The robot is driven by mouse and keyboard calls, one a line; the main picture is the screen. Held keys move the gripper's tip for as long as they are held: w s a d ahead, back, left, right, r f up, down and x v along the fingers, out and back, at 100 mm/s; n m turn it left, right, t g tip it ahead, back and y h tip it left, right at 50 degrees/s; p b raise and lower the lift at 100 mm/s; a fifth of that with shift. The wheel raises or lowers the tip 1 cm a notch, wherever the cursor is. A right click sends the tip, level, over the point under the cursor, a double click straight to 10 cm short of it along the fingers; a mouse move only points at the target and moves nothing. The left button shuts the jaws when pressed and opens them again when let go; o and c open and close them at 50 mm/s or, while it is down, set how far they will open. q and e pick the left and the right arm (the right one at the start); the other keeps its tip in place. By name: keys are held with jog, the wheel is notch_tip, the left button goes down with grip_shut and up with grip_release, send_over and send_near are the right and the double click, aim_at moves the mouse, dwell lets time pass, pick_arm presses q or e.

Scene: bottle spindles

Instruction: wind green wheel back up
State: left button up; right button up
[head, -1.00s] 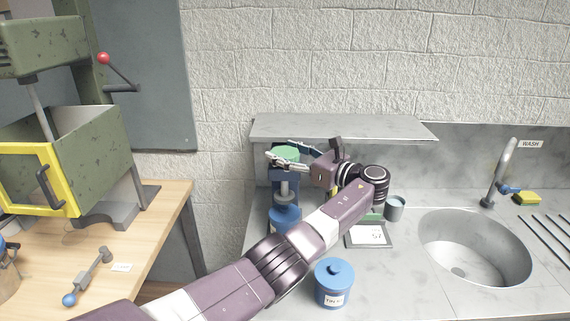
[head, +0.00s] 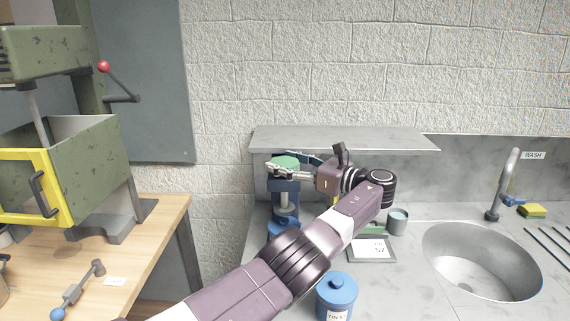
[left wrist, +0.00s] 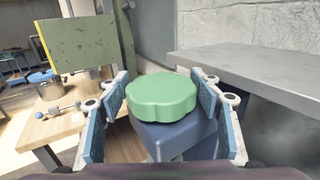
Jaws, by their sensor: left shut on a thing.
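The green wheel (head: 287,161) is a lobed knob on top of a blue spindle stand (head: 284,186) at the left end of the counter, by the shelf. In the left wrist view the wheel (left wrist: 162,97) fills the middle, above the blue housing (left wrist: 172,138). My left gripper (head: 282,166) reaches in from the right with its fingers on either side of the wheel, shut on it. Its blue pads stand left and right of the wheel in the wrist view. A blue piece (head: 283,227) below the spindle is partly hidden by my arm. My right gripper is out of view.
A grey shelf (head: 345,139) overhangs behind the wheel. On the counter are a lidded blue jar (head: 337,295), a scale (head: 371,250), a grey cup (head: 397,221) and a sink (head: 481,262). A green press (head: 85,150) stands on the wooden table at left.

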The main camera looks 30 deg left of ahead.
aim_at(284, 161)
pick_arm(q)
jog(key=o, duration=1.2)
jog(key=shift+a, duration=0.1)
notch_tip(284, 161, up, 10)
